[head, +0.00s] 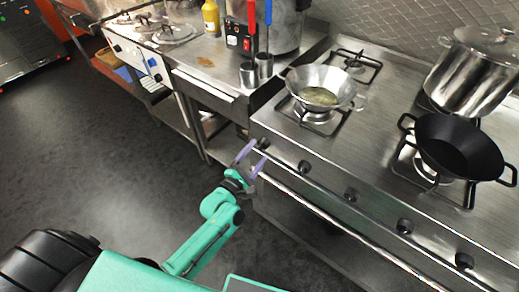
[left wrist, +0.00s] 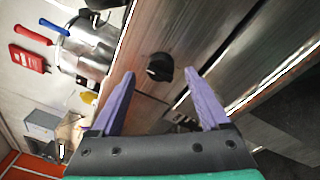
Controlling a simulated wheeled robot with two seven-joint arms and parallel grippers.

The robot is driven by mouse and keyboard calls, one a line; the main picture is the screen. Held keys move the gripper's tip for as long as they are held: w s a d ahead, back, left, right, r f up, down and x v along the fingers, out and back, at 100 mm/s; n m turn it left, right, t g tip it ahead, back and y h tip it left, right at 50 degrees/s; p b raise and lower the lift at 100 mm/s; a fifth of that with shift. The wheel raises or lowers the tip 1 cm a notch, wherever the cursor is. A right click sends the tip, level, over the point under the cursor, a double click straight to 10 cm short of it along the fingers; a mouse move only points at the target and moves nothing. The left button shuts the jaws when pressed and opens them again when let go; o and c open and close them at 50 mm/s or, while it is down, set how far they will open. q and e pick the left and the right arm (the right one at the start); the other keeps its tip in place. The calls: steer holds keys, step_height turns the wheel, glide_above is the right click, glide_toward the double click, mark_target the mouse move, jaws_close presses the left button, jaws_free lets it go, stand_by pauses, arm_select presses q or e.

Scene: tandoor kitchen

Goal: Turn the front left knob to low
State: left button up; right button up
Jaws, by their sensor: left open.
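The stove (head: 285,130) has a row of several black knobs along its front panel. The leftmost knob (head: 264,143) sits at the panel's left end. My left gripper (head: 257,154), with purple fingers, is open and empty at this end of the panel. In the left wrist view a black round knob (left wrist: 160,66) shows between and just beyond the two open fingertips (left wrist: 160,75), apart from both. I cannot read the knob's setting. My right gripper is not in view.
A front rail (head: 330,221) runs below the knobs. A steel counter (head: 205,62) adjoins at left. The floor at left is clear.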

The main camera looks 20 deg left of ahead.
mark_target(263, 145)
arm_select(q)
steer(key=shift+x, duration=1.2)
steer(key=shift+a+f, duration=0.1)
steer(key=shift+f, duration=0.05)
jaws_close()
